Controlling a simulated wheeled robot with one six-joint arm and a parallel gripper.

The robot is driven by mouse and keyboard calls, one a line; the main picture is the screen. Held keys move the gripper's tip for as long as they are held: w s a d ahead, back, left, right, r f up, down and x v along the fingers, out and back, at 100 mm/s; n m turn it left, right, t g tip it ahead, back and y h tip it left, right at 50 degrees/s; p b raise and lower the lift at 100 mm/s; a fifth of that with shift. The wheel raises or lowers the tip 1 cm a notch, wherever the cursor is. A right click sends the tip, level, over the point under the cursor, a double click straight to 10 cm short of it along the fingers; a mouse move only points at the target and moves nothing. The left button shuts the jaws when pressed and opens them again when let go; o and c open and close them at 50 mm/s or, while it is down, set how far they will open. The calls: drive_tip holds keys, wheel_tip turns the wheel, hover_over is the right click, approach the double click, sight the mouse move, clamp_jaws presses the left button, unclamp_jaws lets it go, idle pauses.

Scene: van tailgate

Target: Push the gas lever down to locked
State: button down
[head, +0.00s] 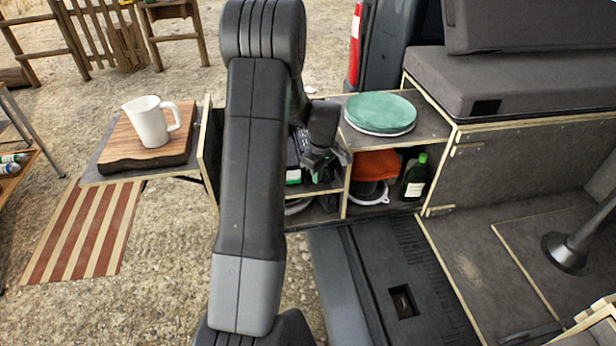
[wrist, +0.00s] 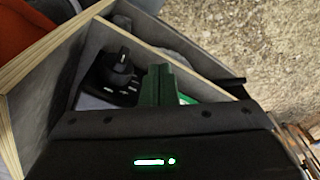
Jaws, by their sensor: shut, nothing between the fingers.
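My gripper (head: 322,172) is shut and empty, at the front of the shelf compartment left of the green-lidded one. In the wrist view its closed fingers (wrist: 158,86) reach into that compartment. A dark appliance with a black knob (wrist: 118,72) sits inside, just left of the fingers. A pale surface with a bright green patch (wrist: 188,99) shows beside and behind the fingers. In the head view my arm hides much of this appliance (head: 293,176). I cannot make out the gas lever for sure; the fingers may cover it.
Wooden panel edges (wrist: 55,45) bound the compartment closely. To the right are an orange item (head: 376,164) and a green bottle (head: 414,177); green plates (head: 380,112) lie on top. A side shelf at left holds a board (head: 120,150) and white jug (head: 150,122).

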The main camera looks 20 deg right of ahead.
drive_tip(key=shift+w, duration=0.1)
wheel_tip(320, 180, up, 14)
drive_tip(key=s+b, duration=0.1)
drive_tip(key=shift+s+d+f, duration=0.15)
drive_tip(key=shift+d, duration=0.1)
drive_tip(key=shift+f, duration=0.1)
idle(0.4)
drive_tip(key=p, duration=0.4)
hover_over(310, 182)
wheel_tip(310, 182, down, 11)
drive_tip(key=shift+r, duration=0.1)
drive_tip(key=shift+r+p, duration=0.5)
drive_tip(key=shift+r, duration=0.55)
